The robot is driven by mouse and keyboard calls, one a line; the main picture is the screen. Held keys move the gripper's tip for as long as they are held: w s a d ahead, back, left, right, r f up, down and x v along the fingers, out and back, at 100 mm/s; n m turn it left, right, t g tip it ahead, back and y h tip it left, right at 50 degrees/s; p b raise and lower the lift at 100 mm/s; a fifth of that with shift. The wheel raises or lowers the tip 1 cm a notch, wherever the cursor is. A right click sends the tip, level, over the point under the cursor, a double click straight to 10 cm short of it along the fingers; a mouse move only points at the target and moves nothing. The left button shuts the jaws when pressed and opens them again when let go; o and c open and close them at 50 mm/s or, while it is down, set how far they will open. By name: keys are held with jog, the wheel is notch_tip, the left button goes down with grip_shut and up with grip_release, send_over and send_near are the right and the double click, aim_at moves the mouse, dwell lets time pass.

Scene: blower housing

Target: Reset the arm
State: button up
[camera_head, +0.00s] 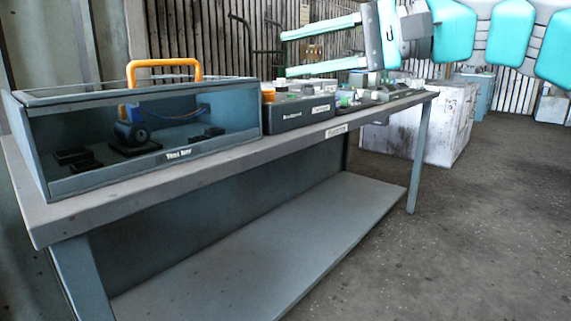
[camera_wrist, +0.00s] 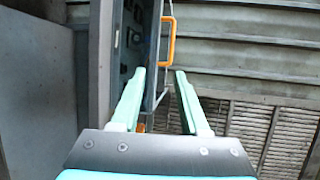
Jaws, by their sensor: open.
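My gripper (camera_head: 322,50) is at the top of the head view, at the end of my turquoise arm. Its two long pale-green fingers point left, stand apart and have nothing between them. It is above the far part of the grey workbench (camera_head: 205,160), clear of the bench top. In the wrist view the gripper (camera_wrist: 163,75) also shows two separated, empty fingers.
A glass-fronted box (camera_head: 157,152) with an orange handle (camera_head: 163,63) stands on the bench's near end, with a blue device (camera_head: 133,127) inside. Dark bins (camera_head: 297,112) with small parts stand beside it. A whitish crate (camera_head: 455,122) is behind. The right floor is clear.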

jog(key=s+a+f+n+g+h+p, duration=0.15)
jog(key=s+f+h, duration=0.25)
jog(key=f, duration=1)
jog(key=s+a+f+g+h, duration=0.15)
jog(key=s+f+h, duration=0.25)
jog(key=f, duration=1)
jog(key=s+d+f+n+g+h, duration=0.1)
jog(key=s+d+f+h, duration=0.2)
jog(key=s+d+f, duration=0.4)
jog(key=s+d+f+n+g+h+p, duration=0.1)
jog(key=s+d+f+h, duration=0.3)
jog(key=s+d+f, duration=0.4)
notch_tip(320, 180, down, 5)
jog(key=shift+s+r+n+g, duration=0.1)
jog(key=shift+s+n+g, duration=0.35)
jog(key=shift+s+g, duration=0.4)
